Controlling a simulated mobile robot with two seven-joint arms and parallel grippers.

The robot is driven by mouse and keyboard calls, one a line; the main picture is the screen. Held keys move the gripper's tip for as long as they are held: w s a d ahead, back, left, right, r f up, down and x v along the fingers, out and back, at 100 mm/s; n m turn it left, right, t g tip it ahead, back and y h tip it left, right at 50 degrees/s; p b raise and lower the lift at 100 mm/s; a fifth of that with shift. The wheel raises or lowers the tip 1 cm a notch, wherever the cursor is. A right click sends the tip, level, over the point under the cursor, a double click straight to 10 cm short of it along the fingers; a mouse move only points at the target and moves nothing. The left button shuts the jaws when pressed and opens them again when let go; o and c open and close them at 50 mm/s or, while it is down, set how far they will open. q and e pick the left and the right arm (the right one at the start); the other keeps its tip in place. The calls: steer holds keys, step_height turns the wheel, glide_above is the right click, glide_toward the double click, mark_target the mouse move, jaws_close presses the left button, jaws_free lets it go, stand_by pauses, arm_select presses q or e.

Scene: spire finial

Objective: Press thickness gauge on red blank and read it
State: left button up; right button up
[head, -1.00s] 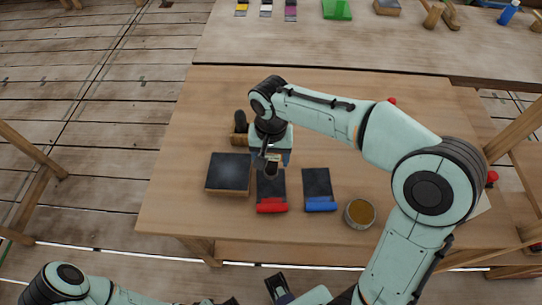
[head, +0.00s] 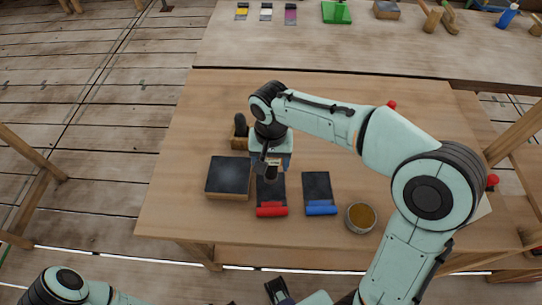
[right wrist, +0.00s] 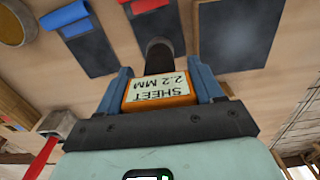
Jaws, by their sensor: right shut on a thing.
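The red blank (head: 271,191) is a dark plate with a red end strip, lying flat on the wooden table. It also shows in the right wrist view (right wrist: 155,28). My right gripper (head: 271,160) is over its far end. It is shut on the orange thickness gauge (right wrist: 160,91), whose pale face reads "SHEET 2.2 MM", upside down in the right wrist view. The gauge's dark, rounded nose overlaps the dark plate; I cannot tell whether they touch. My left arm shows at the lower left; its gripper is not clear at the bottom edge.
A blue-ended blank (head: 317,187) lies just right of the red one. A thick dark-topped block (head: 229,177) sits to its left. A round tin (head: 360,217) stands at the right. A wooden block with a dark handle (head: 240,132) is behind. The table's front left is clear.

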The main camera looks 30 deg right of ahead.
mark_target(271, 170)
steer(key=shift+f+b, duration=1.45)
steer(key=shift+f, duration=0.75)
steer(key=o, duration=1.3)
steer(key=shift+o, duration=0.2)
step_height(271, 170, up, 13)
steer(key=p, duration=0.2)
steer(key=shift+r+p, duration=0.2)
steer(key=shift+p, duration=0.15)
